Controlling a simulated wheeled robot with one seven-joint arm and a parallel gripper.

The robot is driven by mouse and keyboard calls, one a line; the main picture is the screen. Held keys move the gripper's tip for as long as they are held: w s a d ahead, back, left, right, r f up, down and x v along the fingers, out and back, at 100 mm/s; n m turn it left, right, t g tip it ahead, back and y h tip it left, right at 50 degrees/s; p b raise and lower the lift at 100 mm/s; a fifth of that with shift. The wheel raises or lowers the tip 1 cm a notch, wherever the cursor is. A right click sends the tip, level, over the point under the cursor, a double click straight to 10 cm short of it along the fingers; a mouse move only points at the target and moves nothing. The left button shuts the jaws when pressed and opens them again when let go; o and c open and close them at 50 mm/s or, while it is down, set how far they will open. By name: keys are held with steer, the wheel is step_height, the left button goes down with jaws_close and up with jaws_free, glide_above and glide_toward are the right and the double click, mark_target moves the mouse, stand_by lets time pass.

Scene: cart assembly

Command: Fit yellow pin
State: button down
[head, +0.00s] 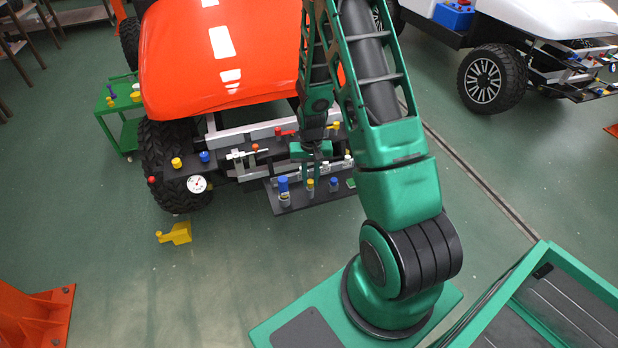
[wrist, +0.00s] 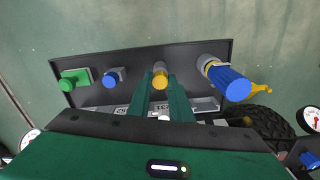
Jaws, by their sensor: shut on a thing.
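The yellow pin (head: 310,184) is at a grey collar on the dark shelf (head: 300,204) at the front of the orange-red vehicle. In the wrist view the yellow pin (wrist: 160,80) shows at the tips of my green fingers, with the grey collar (wrist: 159,66) just behind it. My gripper (head: 317,160) is above the shelf, pointing down, and shut on the yellow pin. It also shows in the wrist view (wrist: 163,88). The fingers partly hide the pin, and I cannot tell how deep it sits in the collar.
Close beside the pin are a tall blue cylinder (wrist: 228,82) in a collar, a small blue knob (wrist: 112,78) and a green knob (wrist: 75,82). A silver clamp (head: 241,155) and a dial gauge (head: 196,184) are left. A yellow piece (head: 178,234) lies on open floor.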

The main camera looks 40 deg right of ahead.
steer(key=shift+f, duration=0.6)
steer(key=c, duration=1.5)
jaws_free()
step_height(320, 180, up, 9)
steer(key=shift+w+r, duration=0.1)
steer(key=shift+r, duration=0.75)
